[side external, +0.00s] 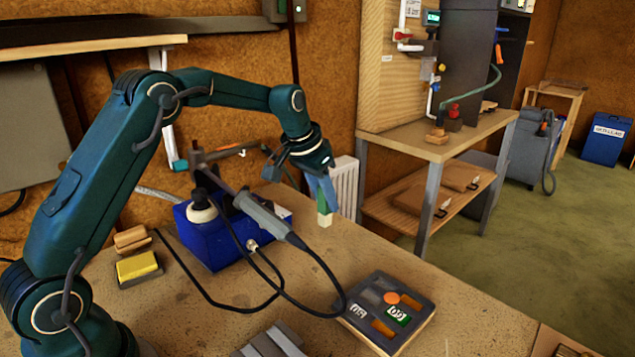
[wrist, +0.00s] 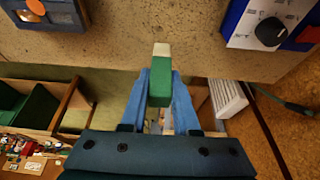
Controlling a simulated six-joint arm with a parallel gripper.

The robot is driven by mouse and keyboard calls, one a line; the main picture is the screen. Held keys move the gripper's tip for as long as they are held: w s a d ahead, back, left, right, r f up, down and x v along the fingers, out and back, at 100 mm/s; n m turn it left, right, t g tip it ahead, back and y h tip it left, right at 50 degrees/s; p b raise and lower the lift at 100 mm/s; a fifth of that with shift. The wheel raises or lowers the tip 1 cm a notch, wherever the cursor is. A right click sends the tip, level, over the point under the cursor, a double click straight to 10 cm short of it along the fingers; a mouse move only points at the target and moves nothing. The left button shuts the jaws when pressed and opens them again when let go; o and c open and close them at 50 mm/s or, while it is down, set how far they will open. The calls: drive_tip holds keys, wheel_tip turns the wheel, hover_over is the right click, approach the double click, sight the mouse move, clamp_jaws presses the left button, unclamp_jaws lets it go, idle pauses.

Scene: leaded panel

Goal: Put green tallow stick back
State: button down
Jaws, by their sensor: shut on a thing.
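The green tallow stick (wrist: 160,86) has a cream end. It is between the blue fingers of my gripper (wrist: 160,78), which is shut on it, with the cream end sticking out past the fingertips. In the side view my gripper (side external: 321,195) points down and holds the stick (side external: 324,212) above the back edge of the bench, cream tip lowest. A dark tray (side external: 368,337) with shaped recesses lies at the front right of the bench, apart from the gripper. It holds an orange disc (side external: 391,298), orange pieces and a green-and-white labelled piece (side external: 398,315).
A blue soldering unit (side external: 205,243) with a corded iron (side external: 265,217) stands left of my gripper, its cable looping toward the tray. A yellow sponge (side external: 137,266) lies farther left. Grey strips (side external: 270,343) lie at the front. The bench between gripper and tray is mostly clear.

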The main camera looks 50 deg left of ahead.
drive_tip(key=shift+w+d+f, duration=0.35)
drive_tip(key=shift+d+f, duration=0.25)
drive_tip(key=shift+f, duration=0.45)
drive_tip(key=shift+w+d+f, duration=0.4)
drive_tip(key=shift+d+f, duration=0.2)
drive_tip(key=shift+f, duration=0.5)
drive_tip(key=shift+w+d+f, duration=0.35)
drive_tip(key=shift+d+f, duration=0.25)
drive_tip(key=shift+f, duration=0.45)
drive_tip(key=shift+f, duration=0.1)
drive_tip(key=c, duration=0.7)
unclamp_jaws()
drive_tip(key=shift+f, duration=0.1)
drive_tip(key=shift+o, duration=0.2)
